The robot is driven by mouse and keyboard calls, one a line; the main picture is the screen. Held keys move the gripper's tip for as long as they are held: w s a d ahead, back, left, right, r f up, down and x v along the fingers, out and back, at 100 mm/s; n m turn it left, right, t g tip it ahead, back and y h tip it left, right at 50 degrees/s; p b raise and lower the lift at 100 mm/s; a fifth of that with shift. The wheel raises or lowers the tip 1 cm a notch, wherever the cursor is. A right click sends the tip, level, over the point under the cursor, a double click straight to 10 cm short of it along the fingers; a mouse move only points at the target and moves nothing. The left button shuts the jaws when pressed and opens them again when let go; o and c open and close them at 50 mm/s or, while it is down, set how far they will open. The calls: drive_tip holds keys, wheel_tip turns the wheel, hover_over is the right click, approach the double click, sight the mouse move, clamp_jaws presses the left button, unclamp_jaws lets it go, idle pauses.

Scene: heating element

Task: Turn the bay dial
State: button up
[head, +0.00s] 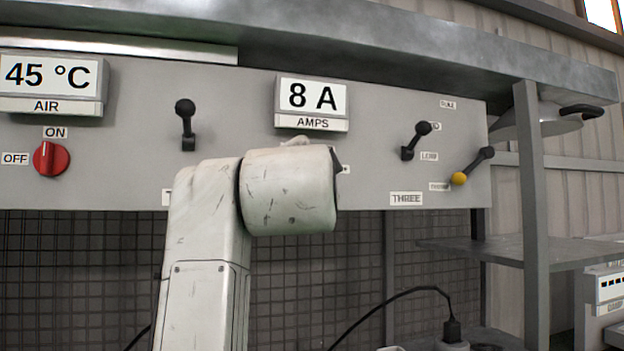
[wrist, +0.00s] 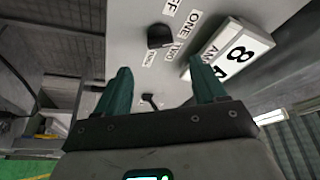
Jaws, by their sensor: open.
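A black dial (wrist: 160,36) is on the grey panel in the wrist view, with the labels OFF, ONE and TWO beside it and another label too small to read. It is most likely the bay dial. In the head view my pale arm covers that stretch of panel below the AMPS display, so the dial is hidden there. My gripper (wrist: 160,65) has two green fingers spread apart with nothing between them. In the wrist picture the dial shows just beyond the fingertips, apart from them. My gripper is hidden behind my arm in the head view.
The panel (head: 370,175) carries the AMPS display (head: 312,102) reading 8 A, a red ON/OFF knob (head: 51,158), a black lever (head: 186,125) and another lever (head: 415,141). A metal post (head: 533,200) stands right of the panel.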

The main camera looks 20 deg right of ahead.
drive_tip(key=shift+b+v, duration=0.3)
drive_tip(key=shift+v, duration=1.15)
